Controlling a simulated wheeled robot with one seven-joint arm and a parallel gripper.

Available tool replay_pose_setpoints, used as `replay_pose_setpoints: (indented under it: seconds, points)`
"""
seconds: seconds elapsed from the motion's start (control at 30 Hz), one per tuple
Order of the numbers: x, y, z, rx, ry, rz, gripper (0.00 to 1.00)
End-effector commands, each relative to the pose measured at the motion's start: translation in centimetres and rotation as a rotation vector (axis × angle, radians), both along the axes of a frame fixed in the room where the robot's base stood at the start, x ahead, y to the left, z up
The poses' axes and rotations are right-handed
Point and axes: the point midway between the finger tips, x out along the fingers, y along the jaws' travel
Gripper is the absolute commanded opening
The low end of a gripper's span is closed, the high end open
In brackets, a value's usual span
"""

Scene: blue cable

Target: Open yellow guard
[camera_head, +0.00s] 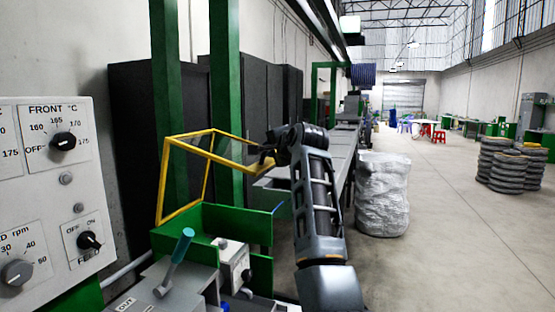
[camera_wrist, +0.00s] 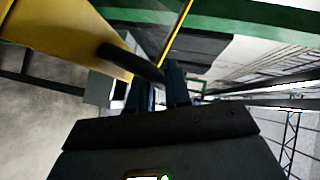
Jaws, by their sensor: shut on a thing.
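The yellow guard (camera_head: 182,213) is a yellow-edged frame with see-through panels, standing above the green machine housing (camera_head: 235,222). One panel of it reaches out to the right towards my gripper (camera_head: 266,160). In the wrist view the guard's yellow surface (camera_wrist: 62,38) fills the upper left. A dark handle (camera_wrist: 128,60) sticks out from it and runs between my fingers (camera_wrist: 160,88). My gripper is shut on this handle. The exact contact is small and dark in the head view.
A control panel (camera_head: 50,190) with knobs stands close at the left. A lever with a blue-grey grip (camera_head: 176,260) rises in front of the housing. Green posts (camera_head: 226,90) stand behind the guard.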

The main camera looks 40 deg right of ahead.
Motion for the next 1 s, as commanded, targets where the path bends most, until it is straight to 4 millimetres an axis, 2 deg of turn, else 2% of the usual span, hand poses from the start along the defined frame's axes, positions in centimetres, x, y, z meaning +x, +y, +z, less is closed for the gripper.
replay_pose_setpoints:
  seconds: [0.47, 0.5, 0.67, 1.0]
  points:
    - [0.39, 0.38, -0.01, -0.002, 0.013, 0.006, 0.0]
    - [0.39, 0.39, -0.02, -0.002, 0.013, 0.006, 0.22]
    - [0.35, 0.31, 0.01, -0.003, 0.012, 0.004, 0.37]
    - [-0.15, 0.34, 0.11, -0.003, 0.01, 0.002, 0.37]
